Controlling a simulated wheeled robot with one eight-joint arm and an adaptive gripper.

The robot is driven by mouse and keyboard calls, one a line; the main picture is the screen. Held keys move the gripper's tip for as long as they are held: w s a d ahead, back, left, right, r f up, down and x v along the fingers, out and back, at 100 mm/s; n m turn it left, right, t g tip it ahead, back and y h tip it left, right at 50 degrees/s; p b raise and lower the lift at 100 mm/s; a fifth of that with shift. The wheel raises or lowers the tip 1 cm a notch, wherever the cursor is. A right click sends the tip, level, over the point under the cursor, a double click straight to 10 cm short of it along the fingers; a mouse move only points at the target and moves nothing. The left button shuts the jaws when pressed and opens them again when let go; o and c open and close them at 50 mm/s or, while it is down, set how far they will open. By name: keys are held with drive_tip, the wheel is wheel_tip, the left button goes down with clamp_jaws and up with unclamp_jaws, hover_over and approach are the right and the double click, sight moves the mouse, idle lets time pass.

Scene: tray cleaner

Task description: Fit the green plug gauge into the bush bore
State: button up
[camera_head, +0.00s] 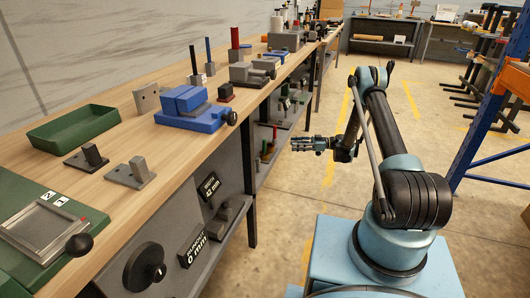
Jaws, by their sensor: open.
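My gripper (300,145) is at the right of the workbench's front edge, over the aisle floor. Its fingers point left toward the bench, and it is open with nothing visible between them. It is apart from everything on the bench. I cannot make out a green plug gauge in this view. I cannot tell which part is the bush, and no bore shows clearly.
The wooden workbench (150,80) carries a blue vise (205,118), a green tray (72,128), grey angle brackets (133,173) and a green-based fixture (40,195) with a black knob. A blue rack (490,100) stands at the right. The aisle floor (290,205) is clear.

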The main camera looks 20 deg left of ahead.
approach(264, 153)
drive_tip(key=a+r, duration=0.4)
drive_tip(key=r, duration=0.1)
drive_tip(key=shift+x, duration=3)
clamp_jaws()
